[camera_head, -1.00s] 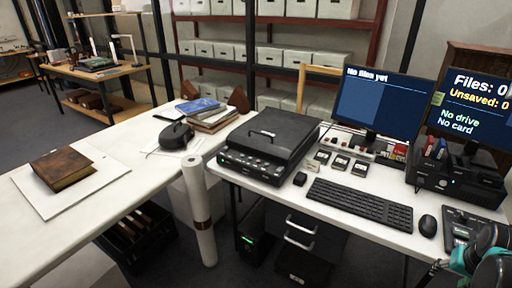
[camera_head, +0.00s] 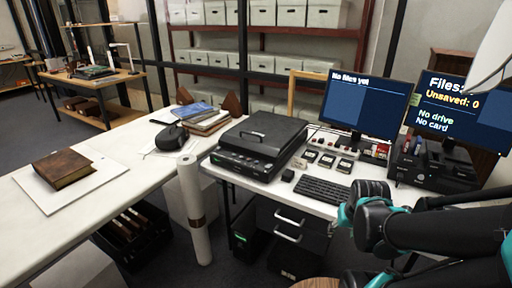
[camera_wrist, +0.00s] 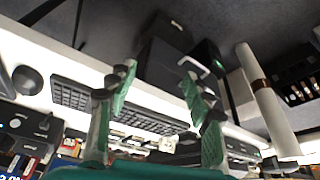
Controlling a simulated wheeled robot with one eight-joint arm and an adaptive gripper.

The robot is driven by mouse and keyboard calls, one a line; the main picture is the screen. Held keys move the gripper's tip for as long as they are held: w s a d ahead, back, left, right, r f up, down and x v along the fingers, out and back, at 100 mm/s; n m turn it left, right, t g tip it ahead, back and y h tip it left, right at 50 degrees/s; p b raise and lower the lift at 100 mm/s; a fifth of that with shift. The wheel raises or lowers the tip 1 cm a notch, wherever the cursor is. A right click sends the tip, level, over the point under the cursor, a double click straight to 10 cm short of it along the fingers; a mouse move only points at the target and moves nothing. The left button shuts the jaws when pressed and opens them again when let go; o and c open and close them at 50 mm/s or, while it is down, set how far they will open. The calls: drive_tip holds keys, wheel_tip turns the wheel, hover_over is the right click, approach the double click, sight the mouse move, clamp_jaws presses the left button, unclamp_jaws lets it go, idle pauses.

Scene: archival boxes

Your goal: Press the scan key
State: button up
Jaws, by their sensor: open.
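A black flatbed scanner (camera_head: 262,136) sits on the white desk, lid shut, with a row of small buttons on its front panel (camera_head: 238,163). The labels are too small to read, so I cannot tell which button is the scan key. My gripper (camera_wrist: 157,77) shows in the wrist view with its two green fingers apart and nothing between them. It is over the front part of the desk, to the right of the scanner and apart from it. In the head view my arm comes in from the right, and the fingertips are not clear.
The keyboard (camera_head: 325,190) is partly hidden by my arm. A monitor (camera_head: 366,104) reads "No files yet". A white roll (camera_head: 190,205) stands before the desk; a brown book (camera_head: 63,168) lies left.

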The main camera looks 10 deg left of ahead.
clamp_jaws()
idle(0.4)
idle(1.2)
